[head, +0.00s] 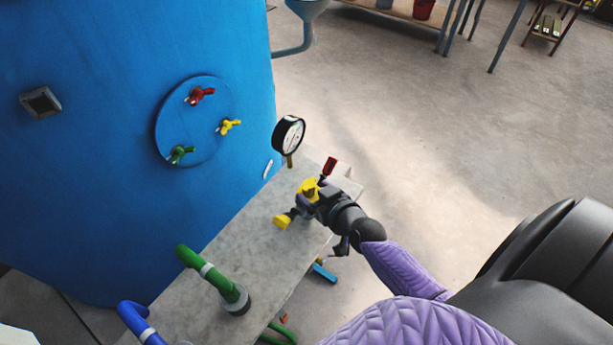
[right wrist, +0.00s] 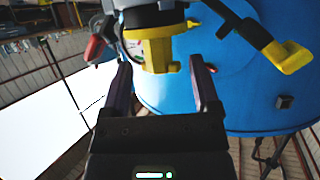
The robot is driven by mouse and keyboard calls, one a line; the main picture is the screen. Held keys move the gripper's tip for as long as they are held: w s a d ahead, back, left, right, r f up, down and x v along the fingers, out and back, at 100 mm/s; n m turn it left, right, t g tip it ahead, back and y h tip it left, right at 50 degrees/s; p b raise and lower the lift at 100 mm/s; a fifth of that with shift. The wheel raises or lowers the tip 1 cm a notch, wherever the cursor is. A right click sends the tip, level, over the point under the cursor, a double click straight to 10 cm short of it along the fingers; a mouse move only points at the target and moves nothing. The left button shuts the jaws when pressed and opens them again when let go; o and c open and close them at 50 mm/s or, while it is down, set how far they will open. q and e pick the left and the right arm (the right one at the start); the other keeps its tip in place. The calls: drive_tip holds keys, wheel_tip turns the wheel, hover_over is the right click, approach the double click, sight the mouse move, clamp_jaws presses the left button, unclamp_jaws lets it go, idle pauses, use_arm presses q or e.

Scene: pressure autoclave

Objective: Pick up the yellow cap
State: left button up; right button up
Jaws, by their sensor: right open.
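The yellow cap (head: 309,188) sits on a fitting above the grey bench, beside my right gripper (head: 316,200). My right gripper is open and empty. It partly hides the fitting in the head view. My left gripper is not in view.
A yellow-tipped black lever (head: 282,222) and a red handle (head: 330,165) are close to the gripper. A pressure gauge (head: 289,134) stands behind. The blue tank (head: 90,180) is at left, with green pipe (head: 210,272) on the bench (head: 190,310).

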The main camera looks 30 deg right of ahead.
sight(305, 183)
drive_tip(key=b+x, duration=0.1)
drive_tip(key=x, duration=0.4)
drive_tip(key=shift+r+b, duration=0.15)
drive_tip(key=shift+b, duration=0.15)
drive_tip(key=shift+r, duration=0.1)
drive_tip(key=shift+c, duration=1.6)
drive_tip(key=c, duration=0.7)
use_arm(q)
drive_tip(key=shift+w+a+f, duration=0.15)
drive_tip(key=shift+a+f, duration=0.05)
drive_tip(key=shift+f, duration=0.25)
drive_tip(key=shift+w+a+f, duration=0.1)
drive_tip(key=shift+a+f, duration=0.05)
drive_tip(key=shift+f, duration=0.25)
use_arm(e)
clamp_jaws()
